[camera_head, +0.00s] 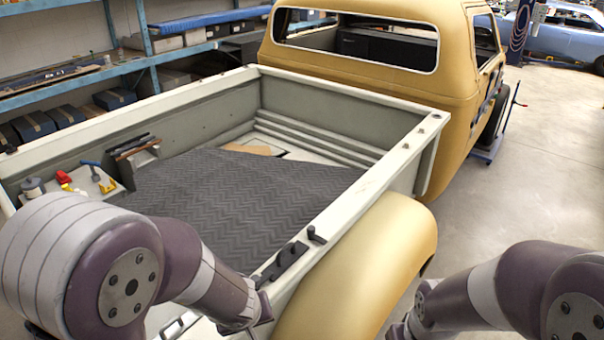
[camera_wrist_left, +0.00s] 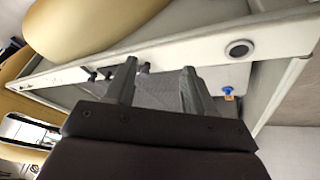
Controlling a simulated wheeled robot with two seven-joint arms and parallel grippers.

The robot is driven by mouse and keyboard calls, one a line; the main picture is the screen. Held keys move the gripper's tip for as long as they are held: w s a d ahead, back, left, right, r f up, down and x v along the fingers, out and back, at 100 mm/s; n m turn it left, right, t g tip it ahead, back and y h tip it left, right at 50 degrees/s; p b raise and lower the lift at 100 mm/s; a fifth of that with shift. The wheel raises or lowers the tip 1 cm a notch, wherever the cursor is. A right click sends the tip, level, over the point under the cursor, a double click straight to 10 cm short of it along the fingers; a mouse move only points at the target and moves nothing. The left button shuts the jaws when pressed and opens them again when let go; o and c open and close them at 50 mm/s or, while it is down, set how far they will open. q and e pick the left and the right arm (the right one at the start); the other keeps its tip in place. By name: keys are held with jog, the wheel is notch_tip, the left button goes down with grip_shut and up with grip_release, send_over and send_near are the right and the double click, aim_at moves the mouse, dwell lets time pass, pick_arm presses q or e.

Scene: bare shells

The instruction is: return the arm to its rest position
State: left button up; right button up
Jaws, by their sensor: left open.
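My left arm (camera_head: 150,265) comes in from the lower left in the head view, bent in front of the truck bed. Its far end is near the bed's side rail, low in the picture. In the left wrist view my left gripper (camera_wrist_left: 158,82) has its two fingers spread apart with nothing between them. Behind the fingers are the white bed rail and the bed with its dark mat. My right arm (camera_head: 500,285) shows at the lower right in the head view, beside the yellow fender. Its gripper is out of the picture.
The pickup's bed rail (camera_head: 352,195) and yellow fender (camera_head: 365,262) stand close to both arms. A dark patterned mat (camera_head: 245,195) lies in the bed, with small tools at its left. Blue shelving (camera_head: 150,62) is behind. Open floor (camera_head: 540,170) lies at right.

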pick_arm(q)
jog(key=s+d+f+m+g+h+b, duration=0.2)
jog(key=s+f+h+b, duration=0.15)
jog(key=f+b, duration=0.4)
jog(key=s+a+f+m+g+y+b, duration=0.1)
jog(key=s+a+f+m+y+b, duration=0.1)
jog(key=a+f+b, duration=0.8)
notch_tip(320, 180, down, 2)
jog(key=s+y+b, duration=0.1)
jog(key=s+b, duration=0.1)
jog(key=b, duration=0.1)
jog(key=shift+s, duration=0.2)
pick_arm(e)
notch_tip(320, 180, down, 21)
jog(key=w, duration=0.1)
pick_arm(q)
jog(key=shift+a+y, duration=0.1)
jog(key=shift+y, duration=0.15)
pick_arm(e)
jog(key=shift+w, duration=0.15)
